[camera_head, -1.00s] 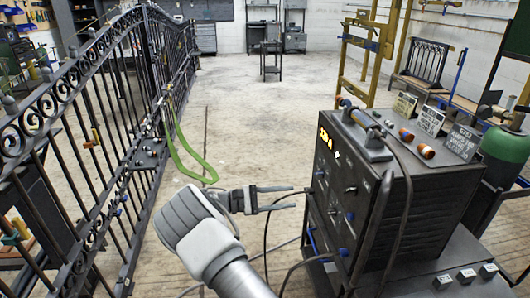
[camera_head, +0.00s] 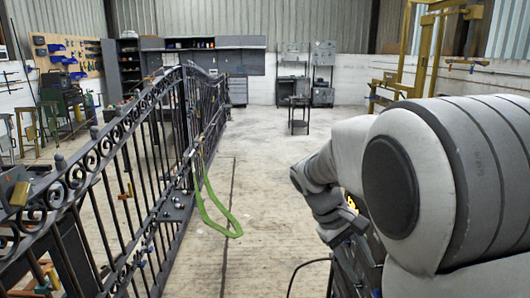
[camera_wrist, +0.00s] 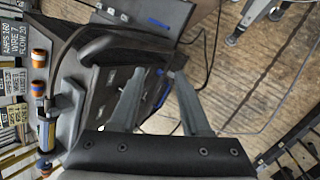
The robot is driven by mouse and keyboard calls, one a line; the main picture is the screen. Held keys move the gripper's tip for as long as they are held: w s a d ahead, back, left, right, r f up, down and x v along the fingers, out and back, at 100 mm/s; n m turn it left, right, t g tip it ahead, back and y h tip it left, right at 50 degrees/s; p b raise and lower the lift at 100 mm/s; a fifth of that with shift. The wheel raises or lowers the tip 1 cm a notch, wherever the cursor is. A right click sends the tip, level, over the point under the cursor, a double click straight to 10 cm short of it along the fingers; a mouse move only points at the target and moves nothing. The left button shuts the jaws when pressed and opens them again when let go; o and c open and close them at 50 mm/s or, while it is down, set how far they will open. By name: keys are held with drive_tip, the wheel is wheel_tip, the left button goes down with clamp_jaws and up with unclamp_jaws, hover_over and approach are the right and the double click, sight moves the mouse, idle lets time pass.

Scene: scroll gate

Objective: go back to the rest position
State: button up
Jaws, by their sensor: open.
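My gripper (camera_wrist: 158,80) shows in the wrist view with its two grey fingers spread apart and nothing between them. Beyond and beside the fingers is the dark welding machine (camera_wrist: 100,85), with its black handle, a cable and orange-capped knobs. I cannot tell the gap between the fingers and the machine. In the head view my arm fills the right side and hides most of the machine. The fingers cannot be made out there. The black scroll gate (camera_head: 130,165) stands on the left, apart from my arm.
A green strap (camera_head: 205,205) hangs by the gate over the floor. The floor (camera_head: 255,165) between gate and arm is largely clear. A small dark stand (camera_head: 299,115) is farther back. A yellow frame (camera_head: 425,45) rises behind my arm. Printed cards (camera_wrist: 15,80) stand beside the machine.

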drive_tip(key=s+a+r+m+t+y+p, duration=0.2)
drive_tip(key=s+r, duration=0.4)
drive_tip(key=s, duration=0.3)
drive_tip(key=s+a+r+m+t+y+p, duration=0.2)
drive_tip(key=s+a+r+t+y+p, duration=0.1)
drive_tip(key=s+r, duration=0.3)
drive_tip(key=s+t, duration=0.1)
drive_tip(key=s, duration=0.1)
drive_tip(key=shift+s+a+t+y, duration=0.2)
drive_tip(key=shift+s+t+y, duration=0.15)
drive_tip(key=shift+t+y, duration=0.05)
